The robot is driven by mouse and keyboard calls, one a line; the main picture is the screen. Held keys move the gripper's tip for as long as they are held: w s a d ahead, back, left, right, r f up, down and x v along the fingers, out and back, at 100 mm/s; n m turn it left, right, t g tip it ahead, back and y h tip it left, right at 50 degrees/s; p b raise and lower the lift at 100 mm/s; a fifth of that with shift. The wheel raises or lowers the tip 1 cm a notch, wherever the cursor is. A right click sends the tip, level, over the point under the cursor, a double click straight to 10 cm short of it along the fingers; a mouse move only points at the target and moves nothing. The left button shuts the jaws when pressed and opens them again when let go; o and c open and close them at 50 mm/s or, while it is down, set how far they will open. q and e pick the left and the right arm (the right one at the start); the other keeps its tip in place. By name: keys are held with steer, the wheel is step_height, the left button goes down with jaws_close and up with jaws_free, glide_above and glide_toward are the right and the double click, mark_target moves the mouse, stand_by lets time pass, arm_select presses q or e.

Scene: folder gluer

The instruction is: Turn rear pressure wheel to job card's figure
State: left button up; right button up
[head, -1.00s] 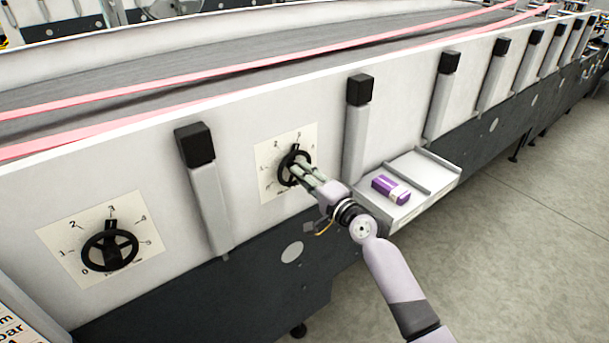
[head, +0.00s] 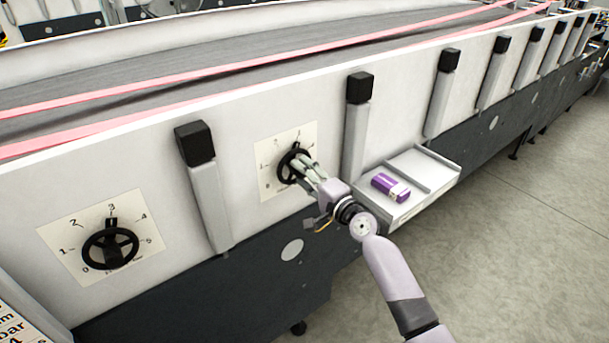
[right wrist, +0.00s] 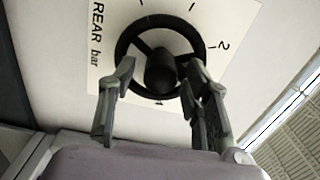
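The rear pressure wheel (head: 291,165) is a black handwheel on a white dial plate (head: 270,185), right of a similar wheel. In the right wrist view, its plate reads "REAR bar" and the wheel (right wrist: 122,44) faces me; its exact setting cannot be read. My right gripper (head: 306,168) is at this wheel. Its two fingertips (right wrist: 160,78) are spread apart, overlapping opposite sides of the lower rim; firm contact cannot be told. A card with large print (head: 14,322), cut off at the lower left, shows "bar" and a partly cropped figure. My left gripper is not in view.
The other wheel (head: 110,247) has its mark near 3. Black-capped posts (head: 208,190) (head: 357,125) flank the rear dial. Open floor (head: 510,240) lies at right.

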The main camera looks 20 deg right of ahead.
steer(key=shift+s, duration=0.1)
steer(key=v, duration=1.2)
